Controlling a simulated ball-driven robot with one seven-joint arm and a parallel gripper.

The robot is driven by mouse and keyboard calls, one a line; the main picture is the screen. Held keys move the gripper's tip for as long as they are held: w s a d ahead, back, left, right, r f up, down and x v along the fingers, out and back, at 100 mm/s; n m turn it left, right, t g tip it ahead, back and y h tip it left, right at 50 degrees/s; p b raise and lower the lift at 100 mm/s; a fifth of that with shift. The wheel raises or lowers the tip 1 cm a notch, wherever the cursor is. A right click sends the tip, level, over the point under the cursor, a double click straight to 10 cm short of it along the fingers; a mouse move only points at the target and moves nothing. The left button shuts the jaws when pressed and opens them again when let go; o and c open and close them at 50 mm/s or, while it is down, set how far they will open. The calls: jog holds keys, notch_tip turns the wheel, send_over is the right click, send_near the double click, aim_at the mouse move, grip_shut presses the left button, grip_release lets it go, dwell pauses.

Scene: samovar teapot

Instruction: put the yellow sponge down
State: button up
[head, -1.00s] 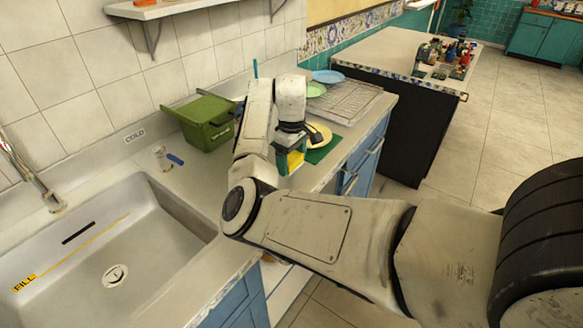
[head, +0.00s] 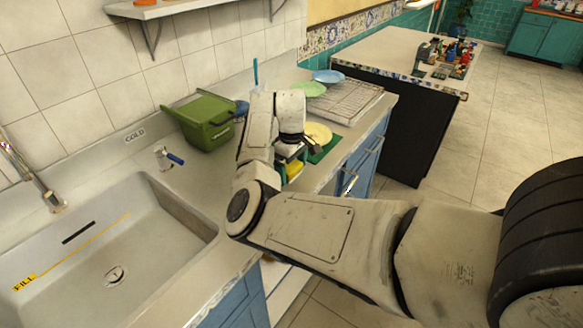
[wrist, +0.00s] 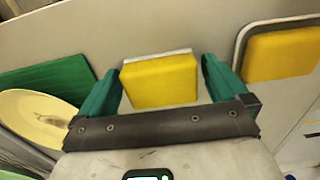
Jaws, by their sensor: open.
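A yellow sponge (wrist: 160,82) with a pale layer along its far edge shows in the wrist view. It is between the green fingers of my gripper (wrist: 162,68), which is open, with a gap on each side. In the head view, yellow sponge (head: 294,170) shows just below my gripper (head: 287,152), over the front part of the counter (head: 205,262); my wrist hides part of it. I cannot tell how far the fingertips are above the counter. A second yellow pad in a grey-edged holder (wrist: 283,52) is to the right in the wrist view.
A yellow plate (head: 319,133) on a green mat (head: 322,153) lies beyond my gripper. A green bin (head: 203,121) stands to the left by the wall. A wire rack (head: 342,98) and light green and blue plates are farther back. The sink (head: 165,225) is at left front.

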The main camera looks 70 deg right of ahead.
aim_at(292, 166)
notch_tip(292, 166, up, 12)
jog(key=shift+r, duration=0.15)
dwell(0.5)
dwell(0.5)
